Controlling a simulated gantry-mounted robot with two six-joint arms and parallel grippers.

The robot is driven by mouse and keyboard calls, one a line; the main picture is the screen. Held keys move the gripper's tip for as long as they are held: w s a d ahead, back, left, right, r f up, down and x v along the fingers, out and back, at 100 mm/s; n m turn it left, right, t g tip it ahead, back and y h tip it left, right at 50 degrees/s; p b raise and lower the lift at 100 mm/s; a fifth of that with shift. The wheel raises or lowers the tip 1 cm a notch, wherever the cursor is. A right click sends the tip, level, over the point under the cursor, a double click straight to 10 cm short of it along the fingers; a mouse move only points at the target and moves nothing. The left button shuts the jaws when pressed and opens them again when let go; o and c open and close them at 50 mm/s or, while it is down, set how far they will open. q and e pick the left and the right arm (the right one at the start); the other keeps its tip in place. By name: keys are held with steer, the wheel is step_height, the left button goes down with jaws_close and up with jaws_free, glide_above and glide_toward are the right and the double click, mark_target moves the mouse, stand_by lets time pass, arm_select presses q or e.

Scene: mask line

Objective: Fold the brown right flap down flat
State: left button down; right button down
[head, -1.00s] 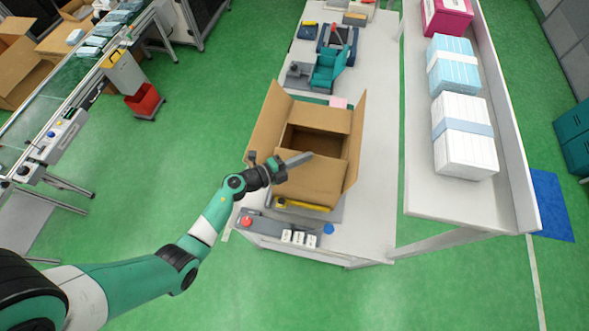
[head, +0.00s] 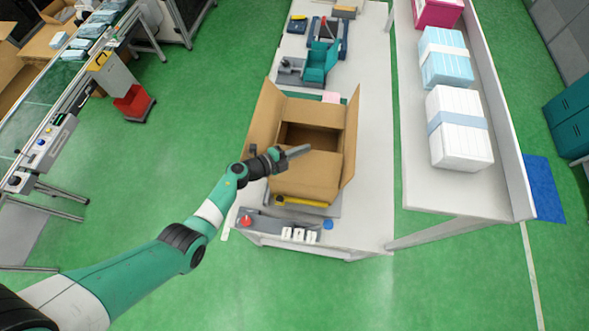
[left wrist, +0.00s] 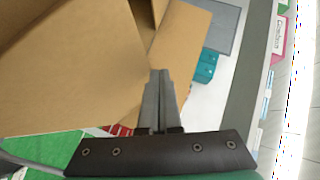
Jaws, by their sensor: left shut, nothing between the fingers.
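An open brown cardboard box (head: 292,186) stands on the white table. Its brown right flap (head: 350,138) stands up along the right side, leaning slightly outward. The left flap (head: 265,122) also stands up. The front flap (head: 312,172) and back flap (head: 314,111) lie inward, with a dark gap between them. My left gripper (head: 300,151) is shut and empty, over the front flap, left of and apart from the right flap. In the left wrist view its closed fingers (left wrist: 160,98) point between brown cardboard panels (left wrist: 65,70). My right gripper is not in view.
In front of the box are a control panel with a red button (head: 246,221), white blocks (head: 298,235) and a yellow item (head: 298,202). Teal equipment (head: 320,63) stands behind it. A shelf at right holds wrapped stacks (head: 458,130). The table right of the box is clear.

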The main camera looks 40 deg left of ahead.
mark_target(301, 161)
arm_select(q)
steer(key=r+p, duration=0.1)
steer(key=p, duration=0.1)
steer(key=s+r+p, duration=0.1)
steer(key=r, duration=0.1)
steer(key=d+r+p, duration=0.1)
steer(key=p, duration=0.1)
steer(key=shift+s+r+p, duration=0.25)
steer(key=shift+r+p, duration=0.05)
steer(key=s+a+r, duration=0.4)
steer(key=s+r, duration=0.1)
steer(key=s, duration=0.2)
